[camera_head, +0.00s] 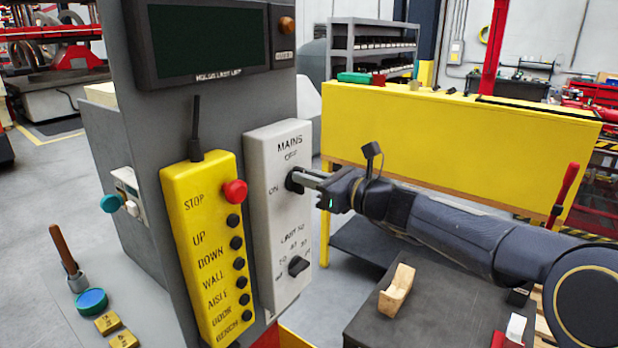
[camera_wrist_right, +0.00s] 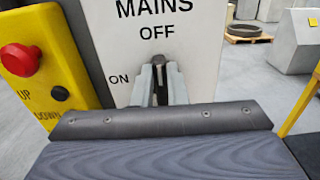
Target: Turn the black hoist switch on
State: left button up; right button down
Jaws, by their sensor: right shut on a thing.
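The black MAINS switch (camera_head: 291,180) is on the upper part of a white panel (camera_head: 280,225), with OFF printed above it and ON to its left. My right gripper (camera_head: 300,180) reaches in from the right and is shut on this switch. In the right wrist view the dark switch (camera_wrist_right: 160,92) shows as a narrow upright strip between the two grey fingers (camera_wrist_right: 161,84). The fingers cover much of it, so its exact angle is hard to tell. My left gripper is not in view.
A yellow pendant (camera_head: 206,250) with a red stop button (camera_head: 235,191) and several black buttons hangs left of the panel. A LIMIT knob (camera_head: 299,265) sits lower on the white panel. A dark table (camera_head: 420,315) with a wooden block (camera_head: 397,290) stands below my right arm.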

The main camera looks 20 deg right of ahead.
jog(key=n+b, duration=0.4)
jog(key=f+n+b, duration=0.1)
jog(key=n+b, duration=0.3)
jog(key=s+a+n+b, duration=0.1)
jog(key=n+b, duration=0.3)
jog(key=shift+a+f+b, duration=0.1)
jog(key=shift+f+b, duration=0.15)
jog(key=shift+b, duration=0.15)
jog(key=shift+s+a+f+n+b, duration=0.1)
jog(key=shift+f+n+b, duration=0.05)
jog(key=shift+n+b, duration=1)
jog(key=shift+a+f+n+b, duration=0.1)
jog(key=shift+n+b, duration=0.8)
jog(key=shift+n, duration=0.45)
jog(key=c, duration=1.4)
grip_release()
jog(key=shift+c, duration=0.2)
jog(key=shift+r, duration=0.1)
jog(key=shift+d, duration=0.15)
